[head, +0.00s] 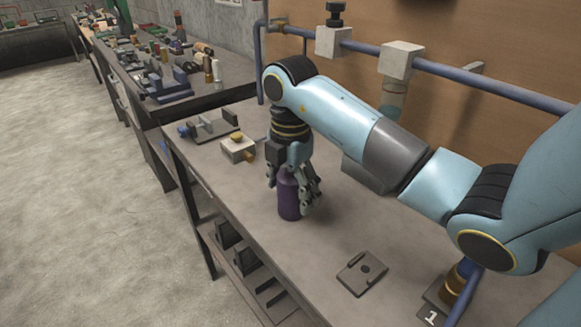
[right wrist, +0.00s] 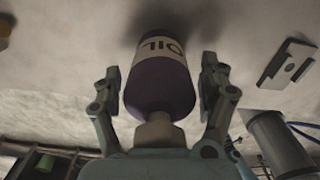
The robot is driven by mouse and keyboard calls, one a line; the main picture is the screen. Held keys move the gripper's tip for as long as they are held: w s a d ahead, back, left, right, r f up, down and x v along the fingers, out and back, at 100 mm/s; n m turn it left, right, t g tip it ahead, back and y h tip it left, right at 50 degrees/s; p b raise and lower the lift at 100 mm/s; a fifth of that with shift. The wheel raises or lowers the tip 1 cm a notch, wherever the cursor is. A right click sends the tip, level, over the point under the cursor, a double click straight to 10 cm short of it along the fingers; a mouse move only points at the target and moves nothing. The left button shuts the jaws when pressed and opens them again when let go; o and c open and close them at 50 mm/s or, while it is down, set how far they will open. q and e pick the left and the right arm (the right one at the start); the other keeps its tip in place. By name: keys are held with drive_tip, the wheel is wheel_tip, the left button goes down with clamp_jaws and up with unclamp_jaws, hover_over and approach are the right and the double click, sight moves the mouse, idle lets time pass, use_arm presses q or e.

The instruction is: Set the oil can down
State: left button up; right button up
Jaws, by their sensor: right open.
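The oil can (head: 289,200) is a dark purple can standing upright on the grey workbench (head: 325,235). My right gripper (head: 296,188) reaches down over it, with its fingers on either side of the can. In the right wrist view the oil can (right wrist: 160,85) shows a pale label band with dark letters and a narrower neck toward the palm. There the right gripper (right wrist: 161,88) is open, with a gap between each finger and the can. The can's top is hidden by the gripper in the head view. My left gripper is not in view.
A flat grey plate (head: 362,274) lies on the bench to the front right. A white block with a yellow knob (head: 238,149) stands at the back left. A blue pipe (head: 490,84) runs along the wall. The bench around the can is clear.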

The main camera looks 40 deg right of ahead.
wheel_tip(320, 180, up, 6)
drive_tip(key=shift+f, duration=0.25)
wheel_tip(320, 180, up, 6)
drive_tip(key=p, duration=0.5)
drive_tip(key=shift+p, duration=0.35)
drive_tip(key=shift+r+p, duration=0.4)
drive_tip(key=shift+p, duration=0.1)
drive_tip(key=shift+f, duration=0.1)
